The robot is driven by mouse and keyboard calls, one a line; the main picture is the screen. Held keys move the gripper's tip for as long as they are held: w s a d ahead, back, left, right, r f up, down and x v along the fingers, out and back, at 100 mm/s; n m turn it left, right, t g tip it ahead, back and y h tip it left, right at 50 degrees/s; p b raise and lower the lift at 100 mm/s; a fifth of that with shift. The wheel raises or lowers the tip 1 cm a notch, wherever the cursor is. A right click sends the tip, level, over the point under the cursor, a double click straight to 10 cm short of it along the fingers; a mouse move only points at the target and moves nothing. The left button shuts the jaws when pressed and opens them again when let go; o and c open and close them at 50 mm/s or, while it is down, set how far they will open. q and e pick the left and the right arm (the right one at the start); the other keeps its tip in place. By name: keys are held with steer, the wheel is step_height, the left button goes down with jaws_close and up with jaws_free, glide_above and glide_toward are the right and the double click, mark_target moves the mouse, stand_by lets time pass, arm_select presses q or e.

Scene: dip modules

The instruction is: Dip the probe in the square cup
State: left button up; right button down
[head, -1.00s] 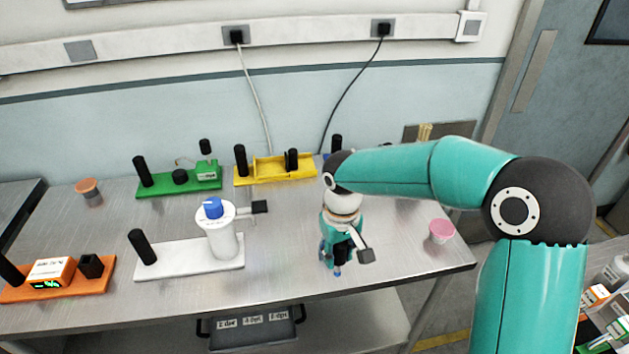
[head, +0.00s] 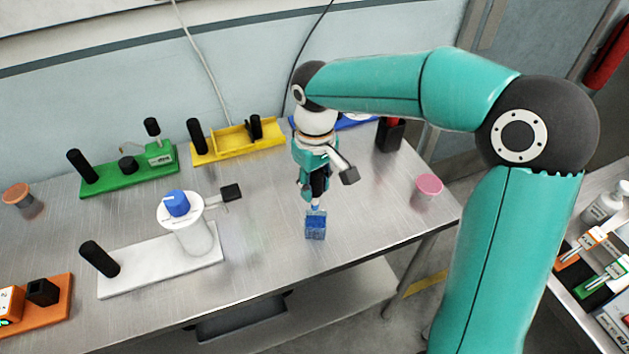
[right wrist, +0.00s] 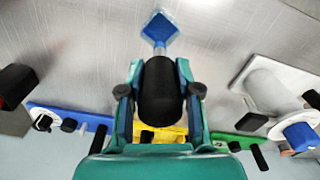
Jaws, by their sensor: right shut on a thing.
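My right gripper (head: 316,187) is shut on the black handle of the probe, which points down. The probe's black handle (right wrist: 158,92) fills the space between the fingers in the right wrist view. Its thin, pale shaft runs from the handle toward the blue square cup (head: 315,228). The cup stands on the metal table below the gripper and also shows in the right wrist view (right wrist: 160,25). The probe's tip is at the cup's top in the head view; I cannot tell whether it is inside. My left gripper is not in view.
A white module (head: 150,272) with a blue-knobbed cylinder stands left of the cup. Green (head: 105,185), yellow (head: 215,150) and blue (head: 350,124) modules line the back. A pink-topped cup (head: 428,190) stands right. The table around the blue cup is clear.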

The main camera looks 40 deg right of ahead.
mark_target(315, 208)
steer(key=shift+f+b, duration=3)
steer(key=shift+f, duration=1.05)
steer(key=shift+r, duration=0.1)
steer(key=shift+r+p, duration=3.1)
steer(key=shift+r, duration=0.6)
